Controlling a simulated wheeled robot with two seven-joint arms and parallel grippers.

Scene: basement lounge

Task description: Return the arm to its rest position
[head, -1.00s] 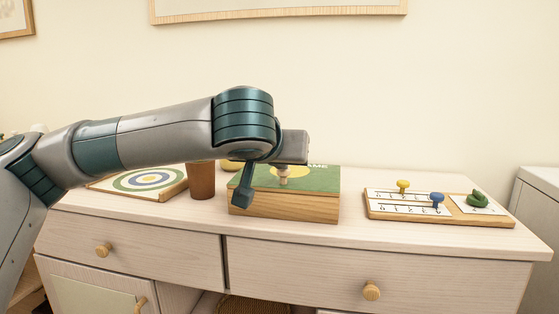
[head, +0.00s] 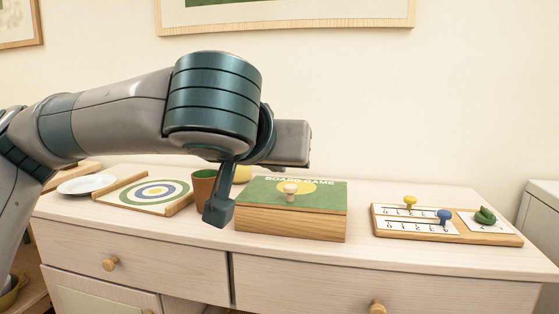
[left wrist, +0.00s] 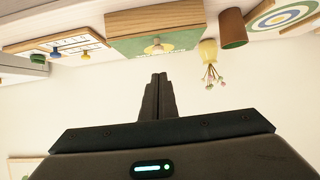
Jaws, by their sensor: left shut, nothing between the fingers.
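My left arm reaches in from the left in the head view, raised above the pale wooden dresser (head: 300,262). My left gripper shows in the left wrist view (left wrist: 158,80). Its two dark fingers are together with nothing between them. They are clear of the objects on the dresser. The fingertips cannot be made out in the head view, where the wrist blocks sight of them. My right gripper is in neither view.
A green-topped board game box (head: 290,225) stands mid-dresser. A brown cup (head: 203,186), a target board (head: 152,192) and a white plate (head: 87,185) are left. A pegged scoreboard (head: 430,238) is right. A yellow vase (left wrist: 208,50) stands behind. Wall above is bare below a picture frame (head: 285,27).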

